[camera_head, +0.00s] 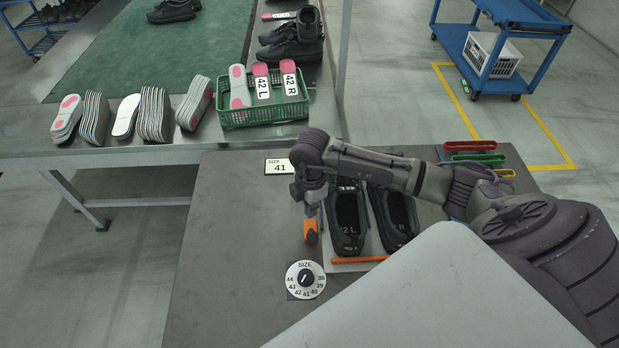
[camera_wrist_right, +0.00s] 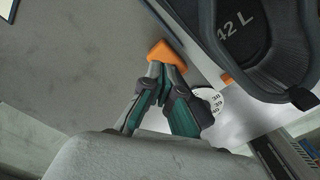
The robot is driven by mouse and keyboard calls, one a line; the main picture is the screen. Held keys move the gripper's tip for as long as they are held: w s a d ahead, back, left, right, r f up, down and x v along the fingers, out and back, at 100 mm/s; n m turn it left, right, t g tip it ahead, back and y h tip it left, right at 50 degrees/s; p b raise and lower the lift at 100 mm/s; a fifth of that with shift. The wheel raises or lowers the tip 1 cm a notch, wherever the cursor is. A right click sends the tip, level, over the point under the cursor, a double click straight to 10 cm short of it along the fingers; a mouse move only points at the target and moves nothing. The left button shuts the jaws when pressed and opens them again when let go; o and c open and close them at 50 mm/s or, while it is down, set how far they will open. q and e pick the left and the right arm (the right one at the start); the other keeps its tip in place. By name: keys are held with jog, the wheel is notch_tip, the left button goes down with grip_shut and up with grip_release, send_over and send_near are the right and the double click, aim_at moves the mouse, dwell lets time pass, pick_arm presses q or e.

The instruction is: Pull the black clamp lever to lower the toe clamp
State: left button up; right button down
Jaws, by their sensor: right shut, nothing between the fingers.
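My right gripper (camera_head: 311,212) is shut and empty over the grey table, left of the shoes. In the wrist view its fingertips (camera_wrist_right: 166,72) meet just below an orange block (camera_wrist_right: 168,52); I cannot tell whether they touch. The orange block (camera_head: 311,232) also shows below the gripper in the head view. Two black shoes, 42 L (camera_head: 347,220) and 42 R (camera_head: 394,215), lie side by side on a pale plate. I cannot make out a black clamp lever or the toe clamp; my right arm covers the shoes' far ends. The left gripper is not in view.
A size dial (camera_head: 305,280) and a size 41 card (camera_head: 279,166) lie on the table. An orange bar (camera_head: 358,259) lies along the plate's front. A green crate (camera_head: 262,114) with insoles stands behind. The table's left part is clear.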

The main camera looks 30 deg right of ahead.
notch_tip(320, 180, up, 9)
jog(key=p, duration=0.7)
dwell(0.3)
dwell(0.4)
